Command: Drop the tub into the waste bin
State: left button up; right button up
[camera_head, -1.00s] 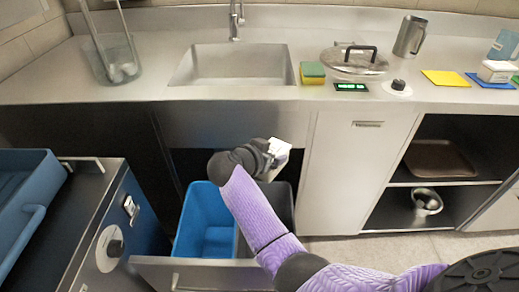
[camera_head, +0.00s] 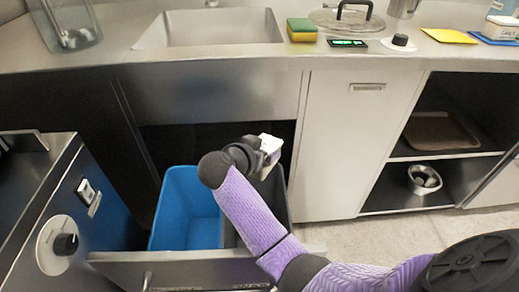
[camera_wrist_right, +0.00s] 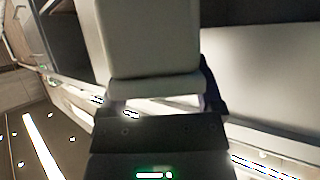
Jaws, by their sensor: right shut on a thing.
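A white tub (camera_head: 270,146) with some dark lettering is held in my right gripper (camera_head: 256,155), in front of the dark opening under the sink. In the right wrist view the pale tub (camera_wrist_right: 148,40) fills the upper middle, between the jaws. The waste bin is a pull-out drawer with a blue bin (camera_head: 186,205) on the left and a dark grey bin (camera_head: 284,208) on the right, partly hidden by my purple right forearm. The tub is above the rear of the dark bin. My left gripper is not seen.
The drawer's metal front (camera_head: 190,270) stands out from the cabinet. A dark blue and steel unit (camera_head: 70,225) with a knob stands at the left. The floor at right is clear.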

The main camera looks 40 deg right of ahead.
jog(key=o, duration=1.2)
jog(key=shift+o, duration=0.6)
jog(key=shift+s+a+r+p, duration=0.1)
jog(key=shift+a+r+p, duration=0.15)
jog(key=shift+p, duration=0.05)
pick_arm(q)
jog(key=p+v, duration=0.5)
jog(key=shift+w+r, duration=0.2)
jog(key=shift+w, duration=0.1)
pick_arm(e)
jog(key=v, duration=0.9)
jog(key=shift+a, duration=0.2)
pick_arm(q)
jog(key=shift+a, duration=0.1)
